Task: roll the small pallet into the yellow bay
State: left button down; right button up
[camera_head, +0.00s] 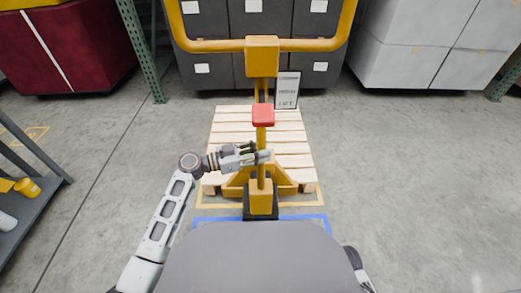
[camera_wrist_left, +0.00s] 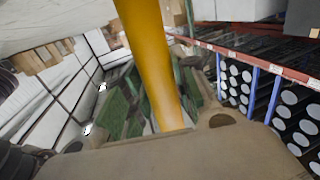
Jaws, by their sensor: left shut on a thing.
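The small wooden pallet (camera_head: 229,129) lies flat on the floor ahead. A yellow jack (camera_head: 261,203) stands at its near edge, with an upright post, a red knob (camera_head: 263,115) and a wide looped handle (camera_head: 208,46). My left gripper (camera_head: 264,157) is shut on the post below the red knob. The left wrist view shows the yellow post (camera_wrist_left: 150,60) rising close in front of the gripper. A yellow floor outline (camera_head: 222,206) runs along the pallet's near side; its far part is hidden. Only part of my right arm shows at the lower right; its gripper is out of view.
A blue floor outline (camera_head: 310,217) lies nearer me. Dark grey crates (camera_head: 200,70) stand behind the pallet, maroon (camera_head: 70,45) and white (camera_head: 415,50) ones to the sides. A shelf (camera_head: 25,200) stands at the left. The floor right of the pallet is clear.

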jog(key=shift+r, duration=0.1)
pick_arm(q)
jog(key=c, duration=1.2)
grip_release()
jog(key=shift+o, duration=0.3)
pick_arm(e)
jog(key=shift+w+r, duration=0.35)
jog(key=shift+w, duration=0.05)
pick_arm(q)
jog(key=shift+a, duration=0.1)
jog(key=v, duration=1.1)
jog(key=shift+a, duration=0.4)
pick_arm(e)
jog(key=shift+s+f, duration=0.1)
jog(key=shift+s, duration=0.05)
pick_arm(q)
jog(key=shift+s, duration=0.1)
